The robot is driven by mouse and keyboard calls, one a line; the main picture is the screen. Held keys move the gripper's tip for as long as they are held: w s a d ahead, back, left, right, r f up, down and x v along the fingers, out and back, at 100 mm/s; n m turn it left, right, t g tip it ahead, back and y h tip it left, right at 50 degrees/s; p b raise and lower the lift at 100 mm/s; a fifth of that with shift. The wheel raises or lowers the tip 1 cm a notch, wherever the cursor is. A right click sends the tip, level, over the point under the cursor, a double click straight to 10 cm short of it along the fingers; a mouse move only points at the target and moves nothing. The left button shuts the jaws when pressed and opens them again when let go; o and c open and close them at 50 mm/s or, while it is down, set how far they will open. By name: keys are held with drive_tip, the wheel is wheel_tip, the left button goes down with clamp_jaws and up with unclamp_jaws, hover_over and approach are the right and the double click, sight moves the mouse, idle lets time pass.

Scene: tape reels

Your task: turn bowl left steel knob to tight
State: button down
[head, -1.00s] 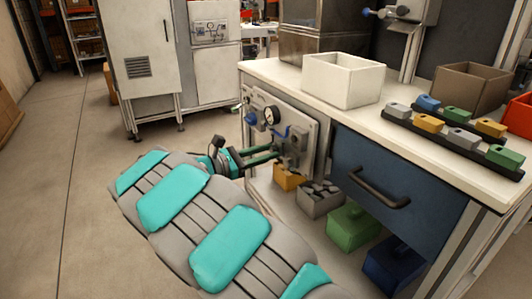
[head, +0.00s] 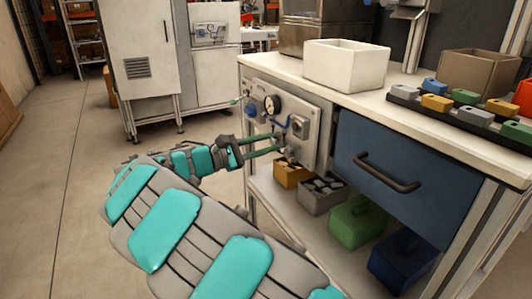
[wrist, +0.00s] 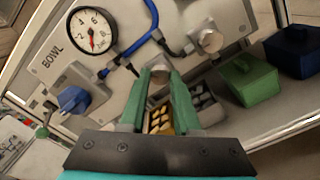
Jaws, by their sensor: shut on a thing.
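The panel marked BOWL (wrist: 52,55) fills much of the wrist view and is on the bench's side in the head view (head: 313,130). It carries a round gauge (wrist: 92,31), a blue knob (wrist: 72,99) and two steel knobs. My gripper (wrist: 160,80) has its green fingers shut on the left steel knob (wrist: 159,73), below the gauge's right side. The fingers hide part of this knob. The other steel knob (wrist: 210,41) is up and to the right, clear of the fingers. In the head view my gripper (head: 278,143) reaches the panel's lower part.
Below the panel, a shelf holds a yellow bin (head: 292,174), a grey bin (head: 322,196), a green box (head: 357,221) and a dark blue box (head: 402,262). A blue drawer with a handle (head: 387,172) is to the right. The floor at left is clear.

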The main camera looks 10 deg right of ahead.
drive_tip(key=m+b, duration=0.4)
drive_tip(key=m, duration=0.1)
drive_tip(key=shift+f+b, duration=0.15)
drive_tip(key=shift+b, duration=0.15)
drive_tip(key=shift+m+b, duration=0.7)
drive_tip(key=shift+m, duration=0.1)
drive_tip(key=c, duration=0.6)
unclamp_jaws()
drive_tip(key=shift+a+r, duration=0.1)
drive_tip(key=shift+r, duration=0.1)
